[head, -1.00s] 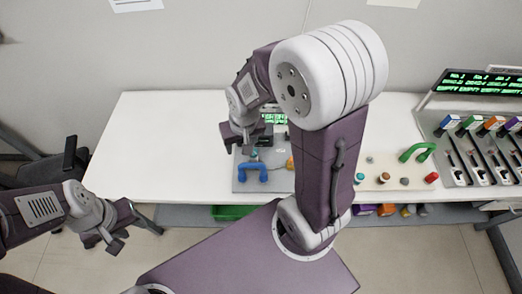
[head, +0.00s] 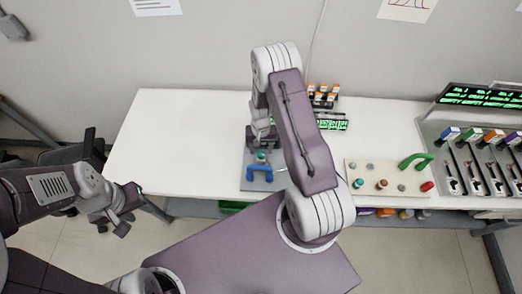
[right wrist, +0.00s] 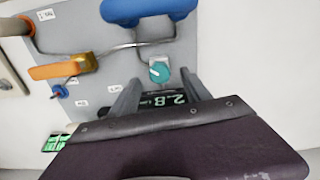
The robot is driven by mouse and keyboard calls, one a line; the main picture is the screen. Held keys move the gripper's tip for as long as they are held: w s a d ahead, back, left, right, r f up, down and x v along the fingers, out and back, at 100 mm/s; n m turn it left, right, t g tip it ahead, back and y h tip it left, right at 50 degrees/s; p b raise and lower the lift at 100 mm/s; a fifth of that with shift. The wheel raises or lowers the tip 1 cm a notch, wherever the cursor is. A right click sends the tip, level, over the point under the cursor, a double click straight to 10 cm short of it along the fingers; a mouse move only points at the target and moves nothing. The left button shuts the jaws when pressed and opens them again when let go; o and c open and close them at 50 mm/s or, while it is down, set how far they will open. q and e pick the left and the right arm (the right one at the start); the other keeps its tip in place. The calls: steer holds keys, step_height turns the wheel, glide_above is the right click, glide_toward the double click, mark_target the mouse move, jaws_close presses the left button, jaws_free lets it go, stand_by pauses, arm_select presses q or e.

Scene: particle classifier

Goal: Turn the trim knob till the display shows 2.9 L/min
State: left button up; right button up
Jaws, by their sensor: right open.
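The teal trim knob (right wrist: 160,72) with a pale pointer mark sits on a grey panel (right wrist: 105,70). In the head view the knob (head: 262,157) shows just below my right gripper (head: 262,143). In the right wrist view my right gripper (right wrist: 164,80) is open, its fingers pointing toward the knob, with the knob just beyond and between the tips. I cannot tell whether they touch it. The display (right wrist: 165,99) appears upside down between the fingers and seems to read 2.8; part is hidden. My left gripper (head: 122,225) hangs left of the table, its jaws unclear.
A blue handle (right wrist: 150,10) stands close to the knob. An orange-handled lever (right wrist: 62,69) and a bent metal rod are beside it. A beige board (head: 390,187) with knobs and a green handle (head: 415,162) lies to the right. The left tabletop (head: 180,140) is clear.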

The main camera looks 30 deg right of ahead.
mark_target(261, 153)
step_height(261, 153, down, 2)
steer(key=shift+f, duration=0.55)
jaws_close()
steer(key=shift+f+n, duration=0.15)
steer(key=shift+n, duration=0.35)
jaws_free()
